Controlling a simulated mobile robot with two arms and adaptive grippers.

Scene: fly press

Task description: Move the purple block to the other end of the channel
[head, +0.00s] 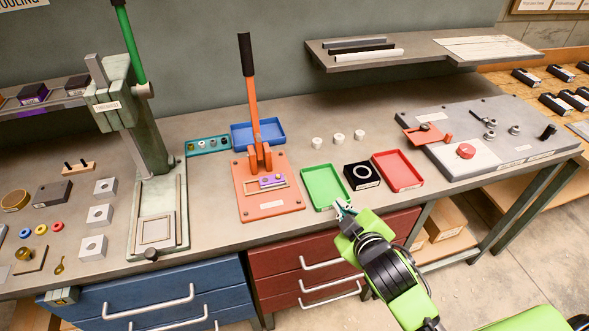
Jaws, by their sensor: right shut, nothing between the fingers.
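The purple block (271,181) lies in a small tan-edged channel (250,191) on the orange base plate (252,213) of the hand-lever press. The block sits toward the right part of the channel, and some bare channel shows to its left. My right gripper (343,208) is shut and empty, by the front right corner of the green tray (322,187), well to the right of the block. Whether its fingertips touch the tray cannot be told. My left gripper is not in view.
The press's orange lever (252,105) stands upright behind the channel. A blue tray (258,134) is behind it, and a larger green-handled press (145,170) is to the left.

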